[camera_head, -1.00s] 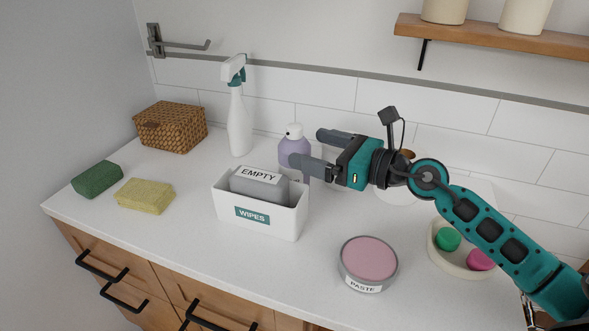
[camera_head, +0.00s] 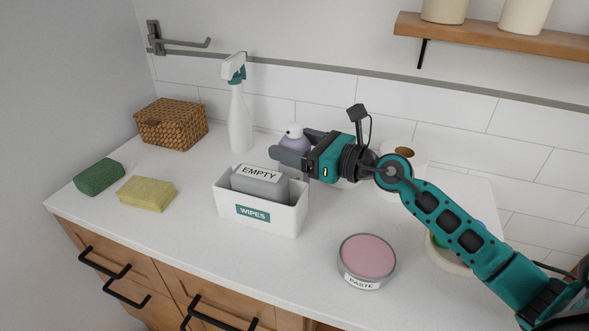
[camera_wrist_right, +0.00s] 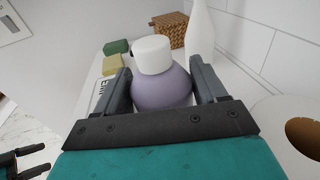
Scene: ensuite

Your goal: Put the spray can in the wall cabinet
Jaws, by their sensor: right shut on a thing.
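The spray can is a purple, round-shouldered can with a white cap (camera_head: 293,143). It stands on the counter behind the white wipes box, and it shows large in the right wrist view (camera_wrist_right: 160,85). My right gripper (camera_head: 292,148) reaches it from the right, with one finger on each side of its body, shut on it. The near finger hides part of the can in the head view. My left gripper (camera_wrist_right: 36,161) shows only at the lower left of the right wrist view, its two dark fingers apart and empty. I cannot make out a wall cabinet.
A wipes box (camera_head: 260,221) with a grey EMPTY block stands in front of the can. A white spray bottle (camera_head: 239,120) stands behind left. A wicker basket (camera_head: 171,124), sponges (camera_head: 147,194) and a paste tin (camera_head: 367,261) are around. A toilet roll (camera_head: 408,155) stands right. A shelf (camera_head: 490,38) hangs above.

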